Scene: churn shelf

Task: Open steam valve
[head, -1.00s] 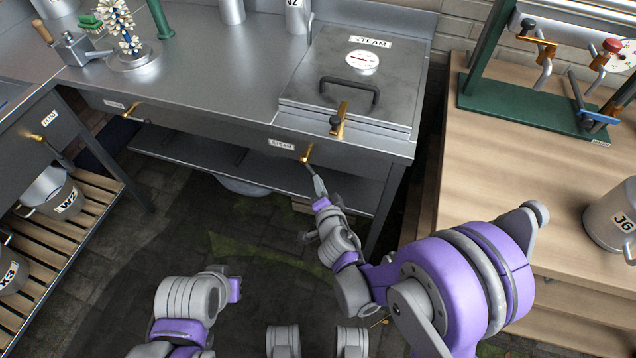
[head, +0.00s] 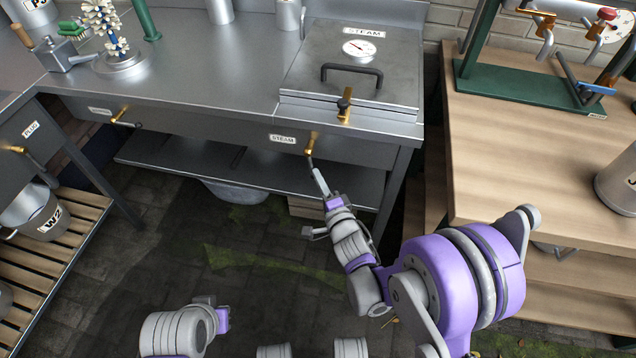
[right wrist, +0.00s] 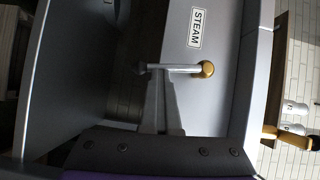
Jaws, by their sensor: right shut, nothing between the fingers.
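The steam valve (head: 310,146) is a brass fitting with a thin lever on the front of the steam cabinet (head: 350,65), beside a STEAM label (head: 282,138). In the right wrist view its brass knob (right wrist: 207,68) and pale lever (right wrist: 175,67) show, the lever running left across the picture. My right gripper (head: 318,178) is just below the valve in the head view, shut and empty. In the right wrist view its fingertips (right wrist: 158,75) are at the lever; I cannot tell whether they touch. My left arm is low in the head view; its fingers are hidden.
A second brass valve (head: 120,114) is on the counter front to the left. A brass latch (head: 344,105) holds the steam lid. A wooden bench (head: 500,150) with a green stand (head: 520,95) is on the right. The floor in front is clear.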

